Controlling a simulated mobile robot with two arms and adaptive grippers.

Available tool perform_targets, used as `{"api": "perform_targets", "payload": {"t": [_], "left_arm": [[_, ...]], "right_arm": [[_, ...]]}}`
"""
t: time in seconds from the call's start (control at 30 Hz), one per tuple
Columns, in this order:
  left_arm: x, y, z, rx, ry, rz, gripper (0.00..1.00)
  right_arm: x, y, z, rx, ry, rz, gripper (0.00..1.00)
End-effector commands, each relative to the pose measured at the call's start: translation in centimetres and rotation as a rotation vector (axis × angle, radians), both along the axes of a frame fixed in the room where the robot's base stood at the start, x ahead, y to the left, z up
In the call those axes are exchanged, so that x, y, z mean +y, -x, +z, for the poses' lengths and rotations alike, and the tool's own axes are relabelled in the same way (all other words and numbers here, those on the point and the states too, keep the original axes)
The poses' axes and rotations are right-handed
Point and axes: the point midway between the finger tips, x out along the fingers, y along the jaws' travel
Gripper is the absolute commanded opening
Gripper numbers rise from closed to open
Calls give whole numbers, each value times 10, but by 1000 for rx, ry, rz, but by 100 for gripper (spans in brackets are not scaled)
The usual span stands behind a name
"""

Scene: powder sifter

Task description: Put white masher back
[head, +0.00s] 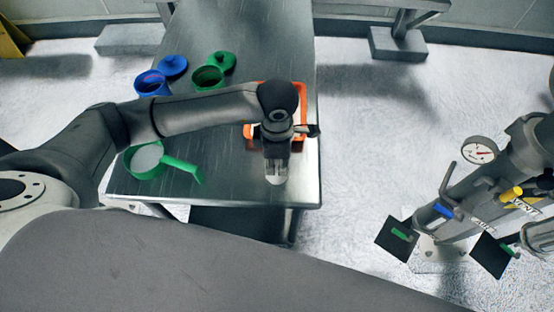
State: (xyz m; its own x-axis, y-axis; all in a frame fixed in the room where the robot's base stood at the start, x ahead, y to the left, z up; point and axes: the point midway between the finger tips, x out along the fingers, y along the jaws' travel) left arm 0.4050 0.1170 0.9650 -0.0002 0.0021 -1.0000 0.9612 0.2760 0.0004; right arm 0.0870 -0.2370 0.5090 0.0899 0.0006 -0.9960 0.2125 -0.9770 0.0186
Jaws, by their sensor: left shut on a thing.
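My left gripper (276,160) points down over the right front part of the metal table. It is shut on the white masher (276,180), of which only a small pale part shows below the fingers. Behind and under the gripper is an orange tray (302,95), partly hidden by my arm and wrist. I cannot tell whether the masher touches the table. My right gripper is not in view.
A green sifter (190,168) with white contents sits at the table's (235,190) front left. A blue container (152,84) and a green container (208,77) stand further back, lids beside them. Piping with a gauge (480,150) stands at the right.

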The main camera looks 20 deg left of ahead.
Motion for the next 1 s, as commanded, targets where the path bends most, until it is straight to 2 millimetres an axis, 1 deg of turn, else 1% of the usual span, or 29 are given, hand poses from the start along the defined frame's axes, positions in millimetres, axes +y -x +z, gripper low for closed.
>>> {"api": "perform_targets", "payload": {"t": [0.17, 0.2, 0.37, 0.67, 0.8, 0.87, 0.97, 1.0], "left_arm": [[0, 0, -3, -1, 1, 0, 0], [0, 0, -3, 0, 0, 0, 29], [0, 0, -2, 0, 0, 0, 49], [0, 0, -2, 1, 0, 1, 49], [0, 0, 4, 0, 1, 0, 49], [-1, -2, 11, -4, 4, 1, 49], [-1, -1, 31, -7, 2, -2, 49], [-1, -2, 40, -7, 3, 0, 49]], "right_arm": [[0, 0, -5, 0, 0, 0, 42], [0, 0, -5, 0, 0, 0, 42], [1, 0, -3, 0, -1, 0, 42], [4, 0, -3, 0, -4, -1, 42], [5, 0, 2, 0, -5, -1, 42], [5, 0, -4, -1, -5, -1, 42], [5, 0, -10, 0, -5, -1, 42], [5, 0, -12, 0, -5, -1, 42]]}}
